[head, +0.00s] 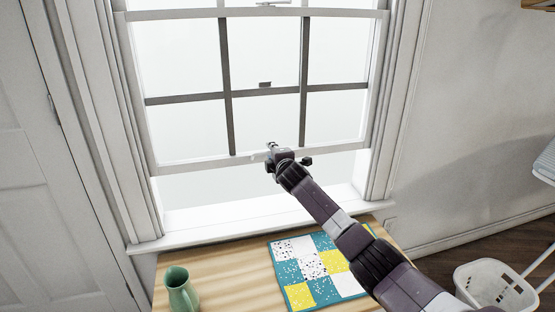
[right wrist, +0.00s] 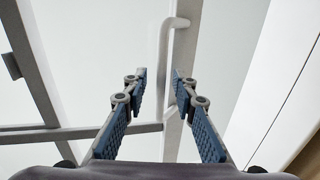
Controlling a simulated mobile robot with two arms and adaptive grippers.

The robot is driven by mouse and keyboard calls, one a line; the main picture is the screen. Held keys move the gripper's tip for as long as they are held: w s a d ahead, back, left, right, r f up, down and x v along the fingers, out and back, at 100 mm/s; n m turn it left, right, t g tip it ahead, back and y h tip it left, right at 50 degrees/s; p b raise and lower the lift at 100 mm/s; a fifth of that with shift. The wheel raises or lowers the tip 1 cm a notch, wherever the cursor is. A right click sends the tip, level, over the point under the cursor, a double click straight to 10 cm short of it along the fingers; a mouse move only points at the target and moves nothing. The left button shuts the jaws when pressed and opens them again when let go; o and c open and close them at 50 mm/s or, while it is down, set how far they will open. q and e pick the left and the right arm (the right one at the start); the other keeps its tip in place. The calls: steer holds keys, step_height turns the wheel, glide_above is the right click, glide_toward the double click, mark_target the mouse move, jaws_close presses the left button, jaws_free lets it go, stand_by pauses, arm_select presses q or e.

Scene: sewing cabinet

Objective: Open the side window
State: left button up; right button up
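The side window (head: 180,165) has a white frame with dark bars. Its lower sash stands raised partway, with a gap between its bottom rail and the white sill (head: 210,222). My right gripper (head: 276,150) is at the middle of that bottom rail. In the right wrist view my right gripper (right wrist: 160,78) has its two blue-padded fingers apart, with nothing gripped between them. Whether the fingers touch the rail I cannot tell. My left gripper is not in view.
A wooden table (head: 230,280) stands below the sill. It bears a green jug (head: 179,290) and a patchwork cloth (head: 310,265) of teal, yellow and white squares. A white basket (head: 495,287) is on the floor at the right. A panelled door (head: 35,180) is at the left.

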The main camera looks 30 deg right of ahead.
steer(key=v, duration=1.1)
stand_by(0.5)
